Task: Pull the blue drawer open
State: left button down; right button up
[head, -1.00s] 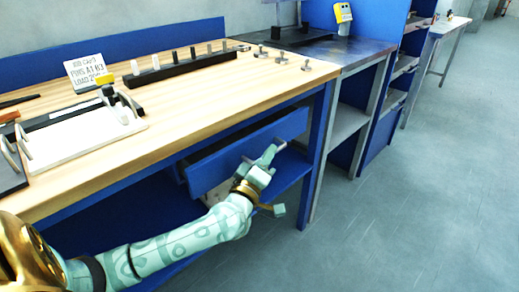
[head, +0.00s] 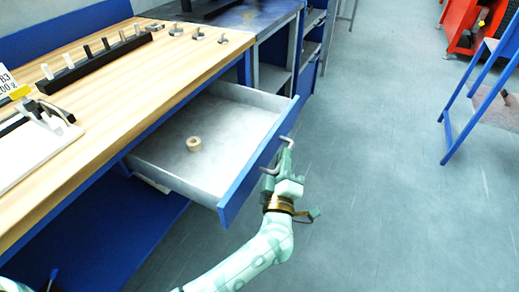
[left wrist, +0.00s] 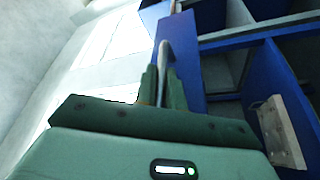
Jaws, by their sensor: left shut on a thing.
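The blue drawer (head: 258,160) stands well out from under the wooden workbench, its grey inside in view. A small beige ring-shaped thing (head: 194,144) lies on the drawer floor. My left gripper (head: 284,156) is at the outer face of the drawer front, shut on the metal bar handle. In the left wrist view the handle (left wrist: 164,55) runs between the two green fingers (left wrist: 160,85), with the blue drawer front (left wrist: 190,70) beside it. My right gripper is in neither view.
The wooden bench top (head: 120,90) holds a black rack (head: 95,65) with several pegs, a white tray (head: 30,145) and several small metal parts. A blue-legged stand (head: 462,110) is at the right. The grey floor (head: 370,180) between is clear.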

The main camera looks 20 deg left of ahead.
pick_arm(q)
jog(key=shift+s+d+f, duration=0.1)
jog(key=shift+s+d, duration=0.05)
jog(key=shift+d, duration=1.45)
jog(key=c, duration=1.5)
grip_release()
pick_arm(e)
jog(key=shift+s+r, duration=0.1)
